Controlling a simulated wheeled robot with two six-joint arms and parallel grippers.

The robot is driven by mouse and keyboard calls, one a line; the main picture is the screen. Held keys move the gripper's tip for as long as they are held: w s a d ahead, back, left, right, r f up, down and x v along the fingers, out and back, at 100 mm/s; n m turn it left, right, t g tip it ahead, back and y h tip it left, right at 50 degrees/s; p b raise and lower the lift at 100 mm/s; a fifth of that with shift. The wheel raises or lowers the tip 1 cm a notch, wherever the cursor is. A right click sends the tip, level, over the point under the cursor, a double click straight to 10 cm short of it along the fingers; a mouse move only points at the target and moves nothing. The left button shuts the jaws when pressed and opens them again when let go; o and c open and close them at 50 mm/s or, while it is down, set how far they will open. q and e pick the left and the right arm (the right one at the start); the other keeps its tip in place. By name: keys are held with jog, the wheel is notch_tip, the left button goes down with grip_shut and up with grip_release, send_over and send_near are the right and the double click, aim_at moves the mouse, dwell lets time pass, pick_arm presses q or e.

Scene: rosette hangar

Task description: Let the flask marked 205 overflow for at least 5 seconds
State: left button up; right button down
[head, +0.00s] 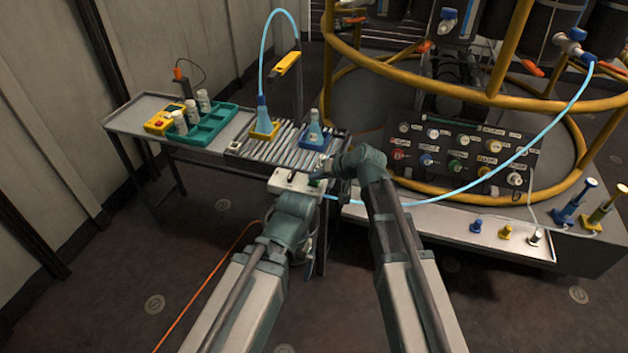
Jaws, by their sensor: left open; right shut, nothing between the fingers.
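Two blue flasks stand on the slatted rack (240,147). One flask (262,115) sits on a yellow base at the left, with a light blue tube arching down to its mouth. The other flask (314,132) stands to its right on a blue base. Their markings are too small to read, so I cannot tell which is 205. My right gripper (326,167) is shut and empty near the rack's front right corner. My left gripper (298,196) is open, low at a white box (281,182) on the rack's front edge; its fingers are largely hidden.
A green tray (217,122) with several white bottles and a yellow instrument (158,122) are at the left. A yellow-handled post (287,64) stands behind the flasks. A panel of knobs (470,160), yellow rails (420,75) and a light blue hose (545,130) fill the right.

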aim_at(316, 184)
jog(key=shift+r, duration=0.15)
dwell(0.5)
jog(key=shift+r+p, duration=0.75)
jog(key=shift+p, duration=0.15)
notch_tip(316, 184, up, 5)
jog(key=p, duration=0.5)
jog(key=shift+r, duration=0.1)
